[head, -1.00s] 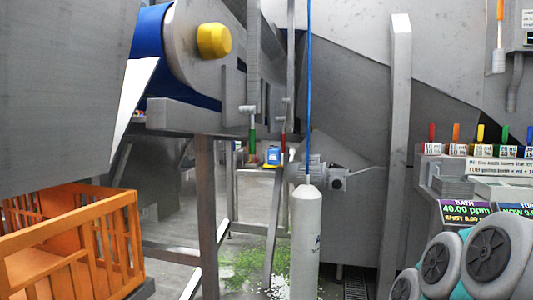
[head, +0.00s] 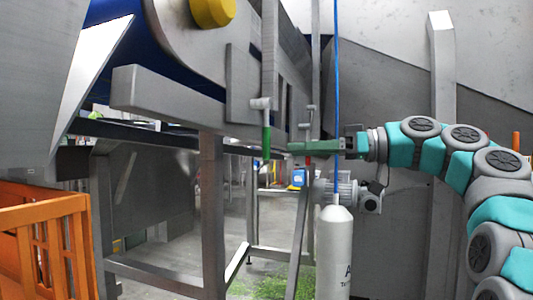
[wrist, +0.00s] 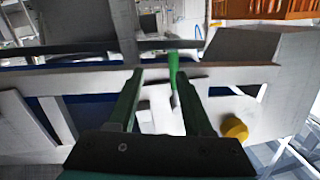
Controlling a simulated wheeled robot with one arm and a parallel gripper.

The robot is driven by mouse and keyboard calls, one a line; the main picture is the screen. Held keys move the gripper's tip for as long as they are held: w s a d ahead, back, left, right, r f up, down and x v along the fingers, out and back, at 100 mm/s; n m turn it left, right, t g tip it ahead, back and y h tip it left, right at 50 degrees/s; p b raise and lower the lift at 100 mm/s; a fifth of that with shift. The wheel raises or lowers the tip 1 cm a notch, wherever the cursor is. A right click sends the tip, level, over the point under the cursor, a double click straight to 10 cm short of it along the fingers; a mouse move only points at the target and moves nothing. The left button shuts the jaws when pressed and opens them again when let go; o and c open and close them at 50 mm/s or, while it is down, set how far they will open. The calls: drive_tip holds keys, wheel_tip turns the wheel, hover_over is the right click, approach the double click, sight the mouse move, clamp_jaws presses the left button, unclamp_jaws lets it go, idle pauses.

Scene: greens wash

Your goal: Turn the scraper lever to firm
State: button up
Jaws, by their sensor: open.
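A lever with a green handle (head: 266,143) hangs from a grey pivot on the side of the conveyor frame. A second lever with a red handle (head: 308,159) hangs to its right, partly behind my gripper. My gripper (head: 290,148) reaches in from the right, just right of the green handle. In the wrist view the gripper (wrist: 160,73) is open, and the green handle (wrist: 174,68) shows between the fingertips, nearer the right finger. I cannot tell whether it touches. I see no readable firm marking, and cannot tell which lever is the scraper's.
A yellow knob (head: 212,10) sits on the conveyor's end above. A white cylinder (head: 334,245) with a blue hose (head: 337,70) stands close to my gripper. An upright post (head: 443,100) is behind my arm. An orange crate (head: 45,240) is at lower left.

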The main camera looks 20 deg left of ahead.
sight(266, 143)
drive_tip(key=a+n, duration=0.1)
drive_tip(key=a, duration=0.1)
drive_tip(key=s+a+r+n+g, duration=0.1)
drive_tip(key=a, duration=0.1)
drive_tip(key=s+a+n+b, duration=0.1)
drive_tip(key=a, duration=0.2)
drive_tip(key=shift+s+r+g+y, duration=0.2)
drive_tip(key=shift+s+g+y, duration=0.05)
drive_tip(key=shift+g+y, duration=0.05)
clamp_jaws()
idle(0.4)
idle(1.1)
